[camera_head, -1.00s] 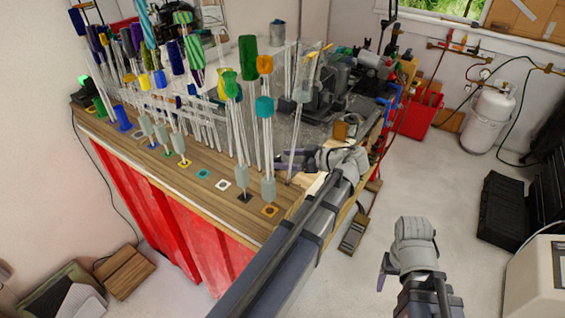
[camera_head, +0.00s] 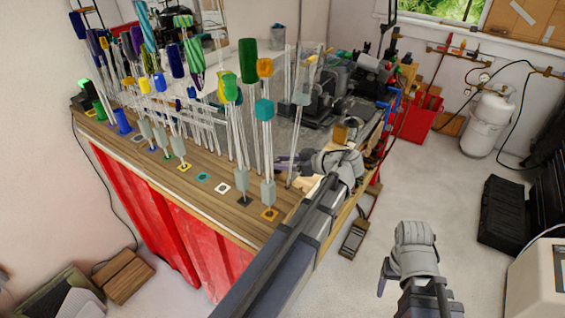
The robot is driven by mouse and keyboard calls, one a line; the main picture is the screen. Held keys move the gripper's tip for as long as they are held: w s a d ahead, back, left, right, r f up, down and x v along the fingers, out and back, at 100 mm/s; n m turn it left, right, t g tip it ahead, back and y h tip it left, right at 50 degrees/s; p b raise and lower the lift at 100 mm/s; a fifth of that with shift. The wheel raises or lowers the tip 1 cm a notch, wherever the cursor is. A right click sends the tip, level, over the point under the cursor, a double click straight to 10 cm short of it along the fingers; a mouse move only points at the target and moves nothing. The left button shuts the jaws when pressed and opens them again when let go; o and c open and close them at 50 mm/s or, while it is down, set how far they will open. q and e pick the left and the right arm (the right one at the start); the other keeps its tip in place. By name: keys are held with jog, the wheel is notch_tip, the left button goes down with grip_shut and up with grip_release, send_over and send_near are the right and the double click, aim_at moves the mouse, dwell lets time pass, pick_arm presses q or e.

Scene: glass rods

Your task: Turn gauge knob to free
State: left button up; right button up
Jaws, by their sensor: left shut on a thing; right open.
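I cannot pick out a gauge knob for certain. My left gripper (camera_head: 291,163) is at the right end of the wooden bench top (camera_head: 236,208). Its dark fingers are shut at a thin upright clear rod with a grey collar (camera_head: 301,98); the exact contact is too small to see. My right gripper (camera_head: 383,277) is open and empty, low over the floor at the lower right, well apart from the bench. Several clear rods stand on the bench, some with coloured tops, such as a teal one (camera_head: 264,109) and a green one (camera_head: 247,60).
Coloured square marks, such as a white one (camera_head: 222,188) and an orange one (camera_head: 269,214), line the bench front. Dark machinery (camera_head: 316,108) stands behind my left gripper. A black case (camera_head: 504,214) and a white gas tank (camera_head: 490,124) are at right.

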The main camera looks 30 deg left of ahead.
pick_arm(q)
grip_shut()
jog(key=shift+s+m+t, duration=0.2)
jog(key=shift+m+t, duration=0.2)
jog(key=shift+t, duration=0.1)
jog(key=shift+w, duration=0.1)
jog(key=o, duration=1)
grip_release()
jog(key=p+v, duration=0.3)
jog(key=v, duration=0.4)
jog(key=shift+d+r, duration=0.15)
jog(key=shift+d, duration=0.25)
